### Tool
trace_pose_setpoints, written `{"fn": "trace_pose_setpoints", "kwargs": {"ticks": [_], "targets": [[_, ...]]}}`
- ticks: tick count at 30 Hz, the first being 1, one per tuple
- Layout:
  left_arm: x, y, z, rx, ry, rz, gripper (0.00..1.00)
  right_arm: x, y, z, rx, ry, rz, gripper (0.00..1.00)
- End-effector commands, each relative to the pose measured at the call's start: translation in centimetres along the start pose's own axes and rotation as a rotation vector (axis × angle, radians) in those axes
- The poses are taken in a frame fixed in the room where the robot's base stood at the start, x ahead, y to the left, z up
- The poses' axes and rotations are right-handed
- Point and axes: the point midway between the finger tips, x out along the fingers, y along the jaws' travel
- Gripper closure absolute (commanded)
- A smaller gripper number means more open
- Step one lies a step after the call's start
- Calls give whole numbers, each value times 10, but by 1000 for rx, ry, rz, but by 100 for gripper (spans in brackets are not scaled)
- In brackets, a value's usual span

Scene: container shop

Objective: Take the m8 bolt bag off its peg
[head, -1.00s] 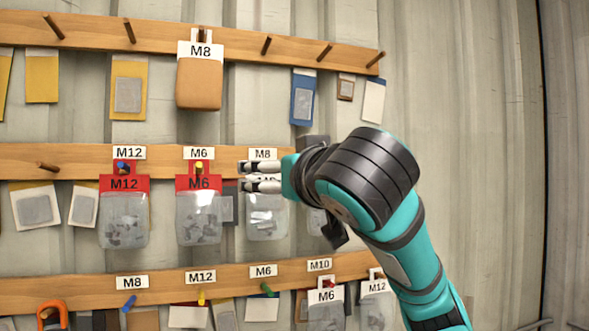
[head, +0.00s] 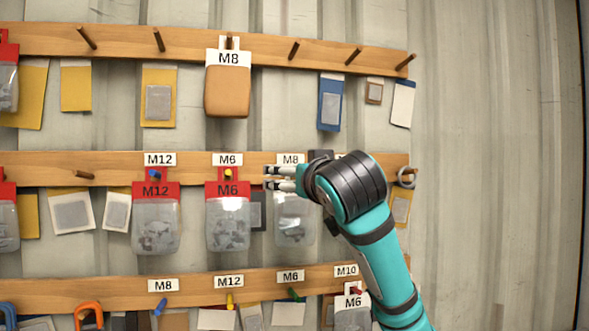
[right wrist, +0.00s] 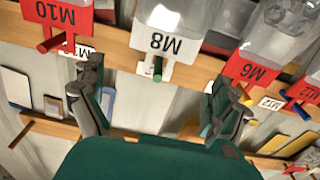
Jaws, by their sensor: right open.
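The M8 bolt bag (head: 294,222) is clear, with a white header, and hangs on the middle rail under an M8 label (head: 290,159). In the right wrist view its header (right wrist: 165,42) appears upside down, on a green peg (right wrist: 158,68). My right gripper (head: 268,177) is open and empty in front of the header, hiding part of it in the head view. In the right wrist view the fingers of the right gripper (right wrist: 158,78) stand apart on either side of the peg, apparently not touching the bag. My left gripper is not in view.
A red-headed M6 bag (head: 228,222) hangs close to the left, and an M12 bag (head: 156,222) beyond it. A red M10 bag (right wrist: 58,20) is on the other side. A tan M8 pouch (head: 228,92) hangs on the top rail. The wall at the right is bare.

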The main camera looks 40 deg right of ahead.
Motion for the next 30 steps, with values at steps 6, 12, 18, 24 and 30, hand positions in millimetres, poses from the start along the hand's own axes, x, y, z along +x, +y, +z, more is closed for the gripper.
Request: {"fn": "trace_pose_setpoints", "kwargs": {"ticks": [6,12,18,24,30], "targets": [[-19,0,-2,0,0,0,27,39,0,-2,0,-5,1,0],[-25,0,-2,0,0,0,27,57,0,-1,0,-1,0,0],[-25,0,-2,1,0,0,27,60,0,0,1,0,0,0],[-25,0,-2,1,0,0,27,60,0,0,1,0,0,7],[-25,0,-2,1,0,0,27,60,0,0,1,0,0,33]]}}
